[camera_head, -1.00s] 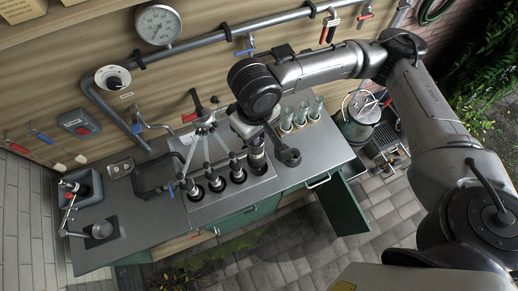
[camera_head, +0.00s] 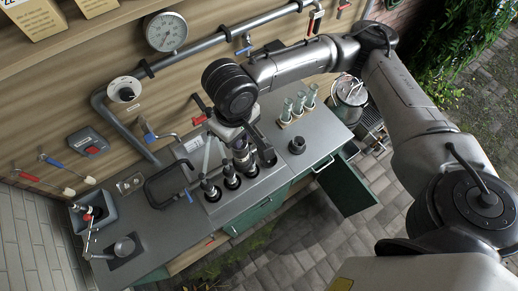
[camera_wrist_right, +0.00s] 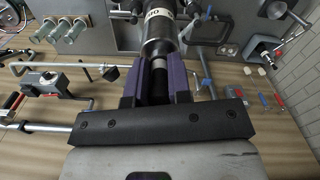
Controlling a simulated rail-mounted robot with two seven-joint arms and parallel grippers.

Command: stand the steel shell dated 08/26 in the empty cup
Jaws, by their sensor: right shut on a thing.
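My right gripper (camera_head: 240,152) points down over the row of dark cups in the steel counter. In the right wrist view its purple fingers (camera_wrist_right: 157,88) are shut on a steel shell (camera_wrist_right: 158,38) with a dark lower part. The shell carries partly visible lettering; I cannot read a date. Other shells (camera_head: 211,191) stand in the row (camera_head: 231,180) beside the held one. Whether the held shell's foot is in a cup is hidden by the gripper. A dark round cup-like piece (camera_head: 297,146) sits on the counter right of the row. My left gripper is not in view.
Glass tubes (camera_head: 299,104) stand in a rack at the counter's back right. A black-handled frame (camera_head: 165,186) lies left of the row. A gauge (camera_head: 166,32) and pipe run along the wall. A green door (camera_head: 345,183) hangs open below the counter.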

